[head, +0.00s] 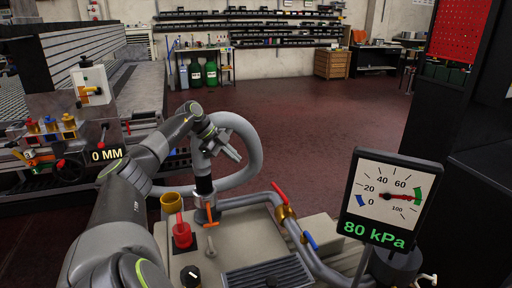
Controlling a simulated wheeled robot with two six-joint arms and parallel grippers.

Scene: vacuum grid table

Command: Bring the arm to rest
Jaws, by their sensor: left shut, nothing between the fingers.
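My left arm (128,185) comes in from the lower left and reaches up and forward. It ends in my left gripper (236,156), a grey parallel gripper that is shut and empty. The gripper hangs in the air and points down to the right. In the picture it overlaps the loop of a thick grey hose (252,160); I cannot tell whether they touch. My right arm and gripper are not in view.
Below stands a beige pump unit (235,240) with red (279,193) and blue (310,241) valve handles. A gauge (390,195) reading 80 kPa stands right. The grid table (75,50) is left, with a "0 MM" display (107,155). Open floor (310,110) lies beyond.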

